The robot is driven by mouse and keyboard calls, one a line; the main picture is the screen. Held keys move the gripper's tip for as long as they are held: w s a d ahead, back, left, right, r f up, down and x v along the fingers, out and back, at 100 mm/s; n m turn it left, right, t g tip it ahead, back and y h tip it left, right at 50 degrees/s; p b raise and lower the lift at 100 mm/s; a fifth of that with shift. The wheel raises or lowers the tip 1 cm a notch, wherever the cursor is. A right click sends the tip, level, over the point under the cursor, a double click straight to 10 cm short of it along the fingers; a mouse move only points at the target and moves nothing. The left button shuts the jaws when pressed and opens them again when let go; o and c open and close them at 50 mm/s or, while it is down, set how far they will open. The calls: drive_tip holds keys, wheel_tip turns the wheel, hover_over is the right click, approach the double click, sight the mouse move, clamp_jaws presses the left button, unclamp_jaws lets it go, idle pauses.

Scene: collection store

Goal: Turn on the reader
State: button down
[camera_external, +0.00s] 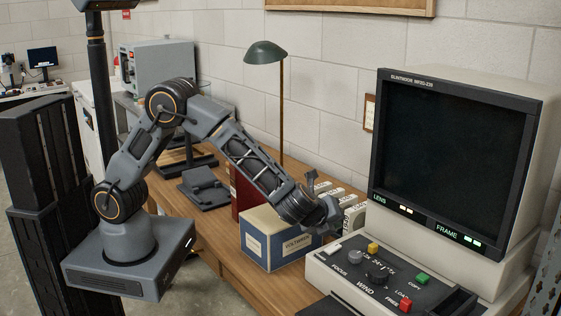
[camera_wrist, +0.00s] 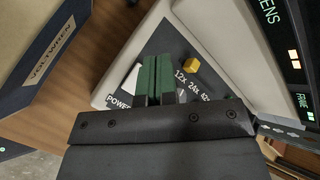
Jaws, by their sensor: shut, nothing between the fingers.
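The reader is a large beige machine with a dark screen (camera_external: 447,155) and a black control panel (camera_external: 385,285) on its sloped base. In the wrist view, a white rocker-like part (camera_wrist: 131,76) sits beside the word POWER, partly hidden by my fingers. My gripper (camera_external: 332,212) is above the panel's left end in the external view. In the wrist view my gripper (camera_wrist: 156,78) has its green fingers together, empty, just right of the white part. I cannot tell whether they touch the panel. Small lamps under LENS (camera_external: 406,210) and FRAME (camera_external: 471,240) are lit.
A blue and cream box (camera_external: 283,240) stands on the wooden table, close left of the reader's base. Small white boxes (camera_external: 352,218) stand behind my gripper. A yellow button (camera_wrist: 191,65) is right of my fingers. A green lamp (camera_external: 264,53) stands farther back.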

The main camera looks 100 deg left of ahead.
sight(333, 246)
drive_tip(key=shift+w+a+f+b, duration=0.1)
drive_tip(key=shift+f+b, duration=0.55)
drive_tip(key=shift+f, duration=0.25)
drive_tip(key=shift+w+a+f+b, duration=0.1)
drive_tip(key=shift+f+b, duration=0.5)
drive_tip(key=shift+f, duration=0.3)
drive_tip(key=shift+f+b, duration=0.7)
drive_tip(key=shift+b, duration=0.2)
idle(1.1)
idle(0.4)
drive_tip(key=shift+r+p, duration=0.4)
drive_tip(key=shift+r, duration=0.35)
drive_tip(key=shift+s+d+r+p, duration=0.15)
drive_tip(key=shift+r+p, duration=0.7)
drive_tip(key=shift+r, duration=0.4)
drive_tip(key=shift+s+d+r+p, duration=0.15)
drive_tip(key=shift+r+p, duration=0.65)
drive_tip(key=shift+r, duration=0.45)
